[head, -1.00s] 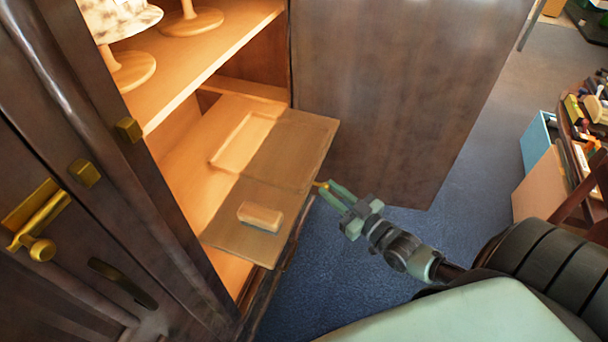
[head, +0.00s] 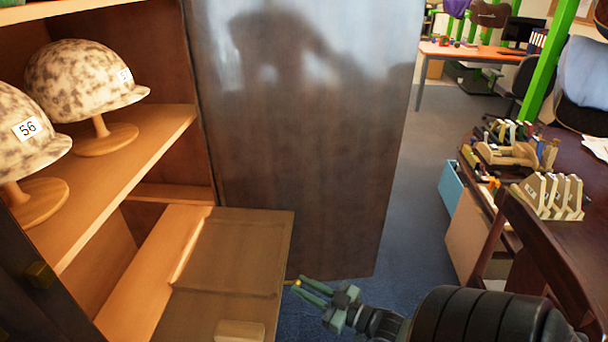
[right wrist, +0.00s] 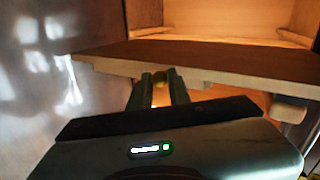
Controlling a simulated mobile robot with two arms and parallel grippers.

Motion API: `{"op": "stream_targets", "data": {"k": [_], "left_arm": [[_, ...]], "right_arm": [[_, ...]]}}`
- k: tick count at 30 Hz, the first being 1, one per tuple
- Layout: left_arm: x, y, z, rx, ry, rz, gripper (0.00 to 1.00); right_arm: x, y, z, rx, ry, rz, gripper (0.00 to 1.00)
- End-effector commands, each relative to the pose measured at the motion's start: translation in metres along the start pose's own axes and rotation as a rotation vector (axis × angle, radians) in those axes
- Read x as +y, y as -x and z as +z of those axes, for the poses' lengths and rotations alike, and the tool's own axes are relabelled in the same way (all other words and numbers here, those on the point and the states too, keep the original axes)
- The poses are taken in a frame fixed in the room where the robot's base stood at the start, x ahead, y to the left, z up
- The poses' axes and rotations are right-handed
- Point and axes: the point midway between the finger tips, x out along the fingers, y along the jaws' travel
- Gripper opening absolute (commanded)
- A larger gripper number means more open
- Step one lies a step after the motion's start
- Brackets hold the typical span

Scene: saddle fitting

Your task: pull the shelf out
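The shelf (head: 245,250) is a flat wooden board low in the cabinet, sticking out past the cabinet front. A small brass knob (head: 290,283) sits at the shelf's outer edge. My right gripper (head: 299,286) is at this knob. In the right wrist view the knob (right wrist: 159,86) fills the narrow gap between the two fingers, which look shut on it. The shelf's front edge (right wrist: 220,58) runs just beyond the fingers. My left gripper is out of view.
Two speckled helmets (head: 82,75) on wooden stands occupy the upper shelf (head: 150,150). A large dark cabinet panel (head: 290,130) stands behind my right gripper. A dark table (head: 560,220) with wooden racks is at right. Blue-grey floor (head: 405,210) lies open between.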

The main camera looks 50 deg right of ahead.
Motion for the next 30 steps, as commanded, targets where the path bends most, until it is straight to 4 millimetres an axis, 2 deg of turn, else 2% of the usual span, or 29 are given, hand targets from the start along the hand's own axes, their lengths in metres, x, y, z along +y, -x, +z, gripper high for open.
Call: {"op": "stream_targets", "data": {"k": [1,2,3,14,24,30], "left_arm": [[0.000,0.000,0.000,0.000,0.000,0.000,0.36],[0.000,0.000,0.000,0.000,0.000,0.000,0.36],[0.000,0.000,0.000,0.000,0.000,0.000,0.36],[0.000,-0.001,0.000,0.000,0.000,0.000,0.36],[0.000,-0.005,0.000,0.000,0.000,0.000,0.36],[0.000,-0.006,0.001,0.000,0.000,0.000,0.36]], "right_arm": [[-0.002,0.002,0.003,-0.008,-0.001,-0.002,0.30],[-0.002,0.002,0.003,-0.008,-0.001,-0.002,0.38],[-0.002,0.002,0.003,-0.007,-0.001,-0.001,0.40],[-0.001,0.006,0.002,-0.005,0.000,-0.001,0.40],[-0.001,0.060,0.003,-0.009,0.000,-0.001,0.40],[-0.001,0.078,0.002,-0.005,-0.001,0.000,0.40]]}}
